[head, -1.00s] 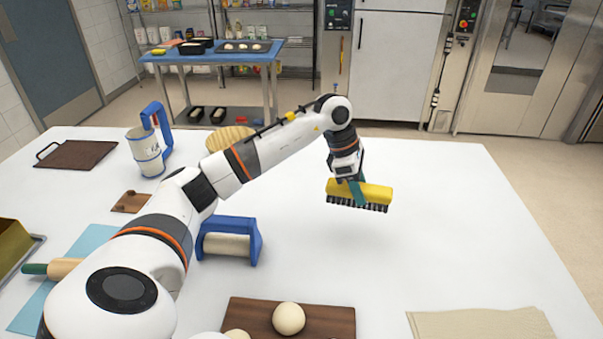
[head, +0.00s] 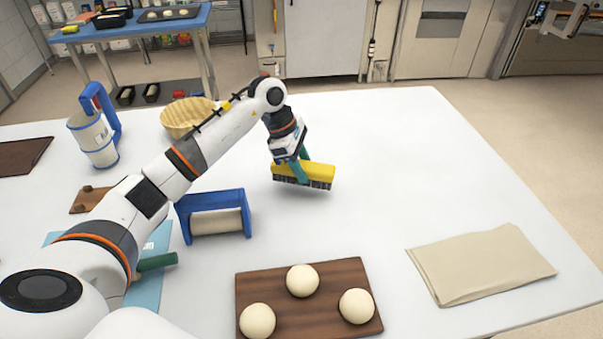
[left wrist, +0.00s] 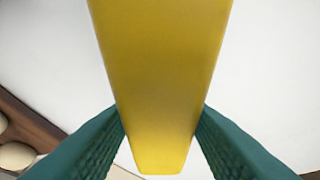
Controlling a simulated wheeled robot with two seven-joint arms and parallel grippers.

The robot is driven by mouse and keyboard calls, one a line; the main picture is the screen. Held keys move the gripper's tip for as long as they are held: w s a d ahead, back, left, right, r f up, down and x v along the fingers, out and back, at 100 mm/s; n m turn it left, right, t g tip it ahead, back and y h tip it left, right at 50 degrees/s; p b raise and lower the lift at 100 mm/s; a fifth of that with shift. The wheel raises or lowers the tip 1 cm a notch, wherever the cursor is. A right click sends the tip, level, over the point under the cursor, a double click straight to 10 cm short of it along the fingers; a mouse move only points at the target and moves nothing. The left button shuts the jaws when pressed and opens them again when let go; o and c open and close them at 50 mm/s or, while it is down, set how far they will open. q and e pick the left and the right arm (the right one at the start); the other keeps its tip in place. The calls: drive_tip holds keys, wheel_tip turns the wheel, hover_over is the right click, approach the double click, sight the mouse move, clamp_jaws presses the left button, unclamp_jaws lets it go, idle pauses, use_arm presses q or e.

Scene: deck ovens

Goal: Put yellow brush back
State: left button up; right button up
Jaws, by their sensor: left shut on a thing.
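The yellow brush (head: 317,173) has a yellow back and dark bristles pointing down. My left gripper (head: 299,170) is shut on it, with its teal fingers on either side of the yellow back. The brush is over the white table, right of the basket; I cannot tell for sure whether the bristles touch the surface. In the left wrist view the yellow back (left wrist: 160,80) fills the middle between the two teal fingers (left wrist: 160,140). My right gripper is not in view.
The white table (head: 400,160) is clear right of the brush. A wooden board (head: 262,284) with three dough balls, a folded cloth (head: 480,262), a blue-framed roller (head: 215,215), a round basket (head: 187,115) and a blue-handled sifter (head: 93,138) stand around my arm.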

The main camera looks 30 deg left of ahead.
use_arm(q)
wheel_tip(320, 180, down, 2)
drive_tip(key=shift+f, duration=0.6)
drive_tip(key=o, duration=0.5)
drive_tip(key=shift+f, duration=0.1)
drive_tip(key=o, duration=0.4)
drive_tip(key=shift+o, duration=0.2)
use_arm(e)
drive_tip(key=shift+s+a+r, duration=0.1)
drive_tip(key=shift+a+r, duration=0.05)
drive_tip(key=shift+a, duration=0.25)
